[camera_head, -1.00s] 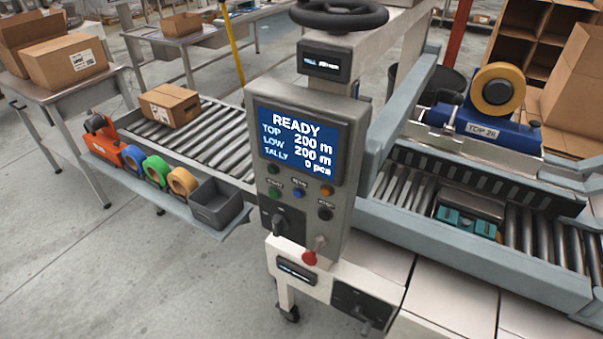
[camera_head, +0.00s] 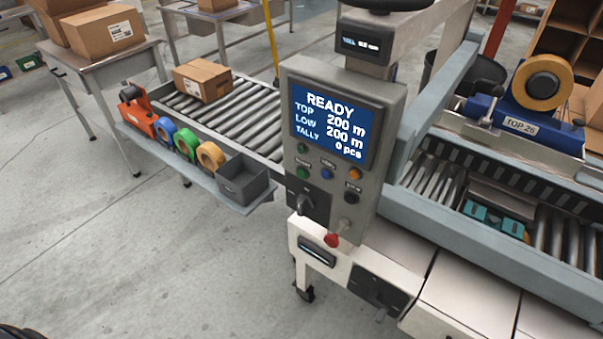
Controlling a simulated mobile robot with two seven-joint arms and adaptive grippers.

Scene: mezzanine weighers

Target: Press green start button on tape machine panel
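The tape machine panel (camera_head: 345,95) is a grey upright box near the middle of the head view. Its blue screen (camera_head: 328,122) reads READY, TOP 200 m, LOW 200 m, TALLY 0 pcs. Below the screen are two rows of small buttons and lamps. A black rotary switch (camera_head: 304,203) and a red knob (camera_head: 332,240) sit lower down. Neither gripper is in view.
A roller conveyor with a cardboard box (camera_head: 202,80) runs at left. A side shelf holds an orange tape dispenser (camera_head: 136,110), coloured tape rolls and a grey bin (camera_head: 243,180). The tape head with a yellow roll (camera_head: 542,82) is at right.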

